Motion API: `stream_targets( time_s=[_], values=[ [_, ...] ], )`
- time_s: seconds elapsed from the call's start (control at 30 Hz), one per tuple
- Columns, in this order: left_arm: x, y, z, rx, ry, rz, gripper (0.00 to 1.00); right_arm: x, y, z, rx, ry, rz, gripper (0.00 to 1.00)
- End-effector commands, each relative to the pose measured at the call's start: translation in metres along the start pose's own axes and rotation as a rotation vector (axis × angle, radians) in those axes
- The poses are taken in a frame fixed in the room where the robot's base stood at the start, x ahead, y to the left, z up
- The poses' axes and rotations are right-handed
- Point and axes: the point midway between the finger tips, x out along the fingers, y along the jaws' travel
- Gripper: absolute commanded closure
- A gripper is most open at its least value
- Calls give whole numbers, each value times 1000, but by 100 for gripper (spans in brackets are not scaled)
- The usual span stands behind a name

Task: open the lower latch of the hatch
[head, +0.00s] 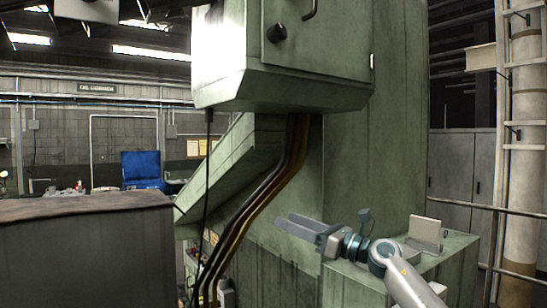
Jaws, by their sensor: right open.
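A green cabinet door (335,40) fills the upper middle, on the overhanging part of the machine. It has a dark round knob (277,33) low on its left side and a curved handle (310,10) cut off by the top edge. I cannot tell for sure which fitting is the lower latch. My right gripper (283,223) is open and empty, pointing left in front of the machine's lower body. It is well below the door and apart from the knob. My left gripper is not in view.
Dark and yellowish cables (285,175) run down from the cabinet, left of my right gripper. A green box (455,262) with a small upright plate (425,229) stands at lower right. A grey block (90,250) fills the lower left. A railing (470,204) is at right.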

Motion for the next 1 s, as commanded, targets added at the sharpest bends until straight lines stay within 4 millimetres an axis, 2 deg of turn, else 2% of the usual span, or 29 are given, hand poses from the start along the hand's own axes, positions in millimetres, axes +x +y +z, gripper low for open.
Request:
stream_targets(
  time_s=[0.03,0.1,0.23,0.4,0.7,0.83,1.0],
  values=[
    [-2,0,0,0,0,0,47,8,18,38,-128,15,31,47],
    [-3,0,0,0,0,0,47,15,42,79,-310,45,65,47],
    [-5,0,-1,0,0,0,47,22,86,149,-651,102,111,47],
    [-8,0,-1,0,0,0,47,20,138,231,-1087,182,126,47],
    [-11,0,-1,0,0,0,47,-6,210,348,-1713,328,52,47],
    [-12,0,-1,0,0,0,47,-22,225,390,-1903,415,-12,47],
    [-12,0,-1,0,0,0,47,-39,226,422,-2017,515,-78,47]
  ],
)
